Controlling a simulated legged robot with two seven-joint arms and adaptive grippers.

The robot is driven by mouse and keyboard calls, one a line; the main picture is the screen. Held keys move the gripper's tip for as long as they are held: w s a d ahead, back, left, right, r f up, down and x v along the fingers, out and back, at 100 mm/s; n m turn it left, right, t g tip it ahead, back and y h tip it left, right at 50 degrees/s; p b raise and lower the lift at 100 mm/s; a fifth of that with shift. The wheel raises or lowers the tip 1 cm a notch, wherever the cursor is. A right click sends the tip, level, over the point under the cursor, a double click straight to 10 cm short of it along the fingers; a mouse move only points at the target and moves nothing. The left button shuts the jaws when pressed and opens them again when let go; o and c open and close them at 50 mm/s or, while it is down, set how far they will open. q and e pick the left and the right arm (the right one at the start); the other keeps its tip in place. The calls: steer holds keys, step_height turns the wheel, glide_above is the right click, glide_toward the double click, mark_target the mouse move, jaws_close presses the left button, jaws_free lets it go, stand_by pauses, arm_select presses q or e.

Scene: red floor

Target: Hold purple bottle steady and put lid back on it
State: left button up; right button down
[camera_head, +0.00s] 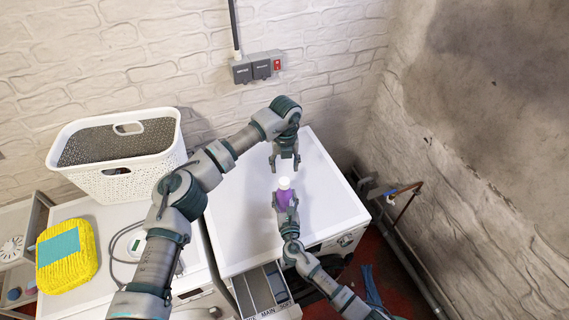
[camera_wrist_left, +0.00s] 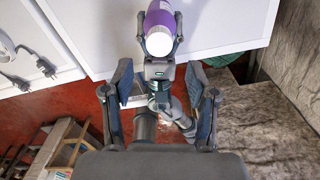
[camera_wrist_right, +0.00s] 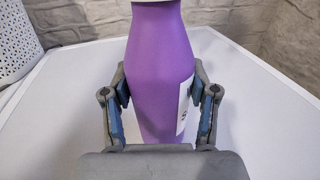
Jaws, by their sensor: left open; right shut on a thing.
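The purple bottle (camera_head: 285,197) stands upright over the front part of the white machine top, with the white lid (camera_head: 284,183) at its upper end. My right gripper (camera_head: 286,207) is shut around the bottle's body. The right wrist view shows the bottle (camera_wrist_right: 160,75) between both fingers, with a white label at its right side; its base is hidden. My left gripper (camera_head: 285,168) is open and empty, behind and above the bottle, pointing down. In the left wrist view the white lid (camera_wrist_left: 162,43) lies beyond the open fingers. Whether the lid is fully seated is unclear.
The white machine top (camera_head: 238,222) is otherwise clear. A wall socket (camera_head: 257,67) is behind, and a pipe with a tap (camera_head: 405,200) is at the right.

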mark_target(284, 180)
arm_select(q)
steer(key=n, duration=0.3)
steer(key=shift+r, duration=0.15)
steer(key=shift+f, duration=4.05)
